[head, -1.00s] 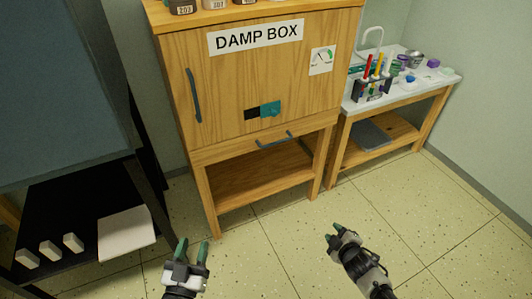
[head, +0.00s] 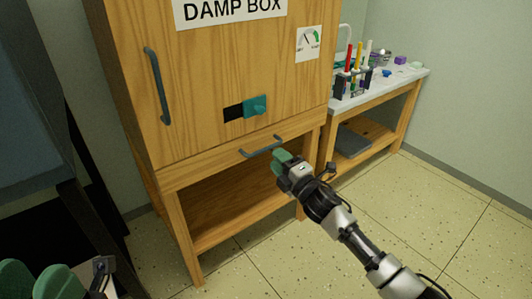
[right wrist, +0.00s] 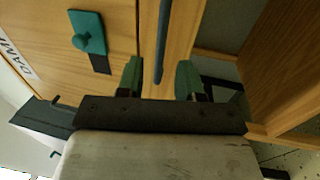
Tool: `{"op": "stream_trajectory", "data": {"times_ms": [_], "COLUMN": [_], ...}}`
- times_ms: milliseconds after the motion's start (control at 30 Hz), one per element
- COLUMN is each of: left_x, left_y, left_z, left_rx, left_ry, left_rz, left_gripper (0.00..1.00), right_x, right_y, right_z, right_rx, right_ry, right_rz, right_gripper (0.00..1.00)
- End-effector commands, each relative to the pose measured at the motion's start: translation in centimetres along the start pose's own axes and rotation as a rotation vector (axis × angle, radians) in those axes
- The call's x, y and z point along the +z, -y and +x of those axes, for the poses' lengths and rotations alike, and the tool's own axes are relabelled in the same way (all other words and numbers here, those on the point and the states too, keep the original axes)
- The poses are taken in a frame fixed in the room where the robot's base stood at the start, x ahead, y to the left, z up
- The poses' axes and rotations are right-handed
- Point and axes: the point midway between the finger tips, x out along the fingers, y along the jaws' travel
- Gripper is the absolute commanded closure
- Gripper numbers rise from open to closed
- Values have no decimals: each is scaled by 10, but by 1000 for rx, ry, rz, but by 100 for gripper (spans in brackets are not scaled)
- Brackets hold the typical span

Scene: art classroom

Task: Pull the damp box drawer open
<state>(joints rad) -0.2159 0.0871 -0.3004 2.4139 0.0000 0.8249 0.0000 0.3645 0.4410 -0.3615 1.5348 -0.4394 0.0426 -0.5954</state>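The wooden damp box (head: 215,70) stands ahead with its sign cut off at the top. Its shallow drawer (head: 205,166) sits flush below the cabinet door. A grey-blue bar handle (head: 262,146) is on the drawer front. My right gripper (head: 279,157) is at the handle's right end. In the right wrist view, the green fingers of the right gripper (right wrist: 160,74) are apart, with the handle (right wrist: 162,42) lying between them, not clamped. My left gripper (head: 35,278) is low at the left edge, its two fingers apart and empty.
The door has a vertical handle (head: 157,86) and a teal slider (head: 256,106). An open shelf (head: 235,215) lies below the drawer. A side table (head: 400,88) with tools stands at right. A dark cart (head: 60,215) is at left. Floor in front is clear.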

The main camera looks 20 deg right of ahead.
Motion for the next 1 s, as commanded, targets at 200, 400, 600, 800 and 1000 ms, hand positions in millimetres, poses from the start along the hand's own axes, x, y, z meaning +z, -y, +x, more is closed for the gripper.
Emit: {"op": "stream_trajectory", "data": {"times_ms": [200,400,600,800,1000], "left_x": [4,5,5,5,5], "left_y": [0,0,0,0,0], "left_z": [3,7,8,8,8], "left_rx": [15,22,23,23,22], "left_ry": [-36,-52,-52,-51,-51], "left_rz": [5,7,8,7,7], "left_gripper": [57,57,57,57,57], "right_x": [0,0,0,0,0], "right_y": [2,2,1,1,1], "right_z": [38,54,56,56,56], "right_rx": [1,-1,-1,-1,-2], "right_ry": [1,1,1,1,1], "right_rz": [2,2,2,3,2], "right_gripper": [64,64,64,79,100]}}
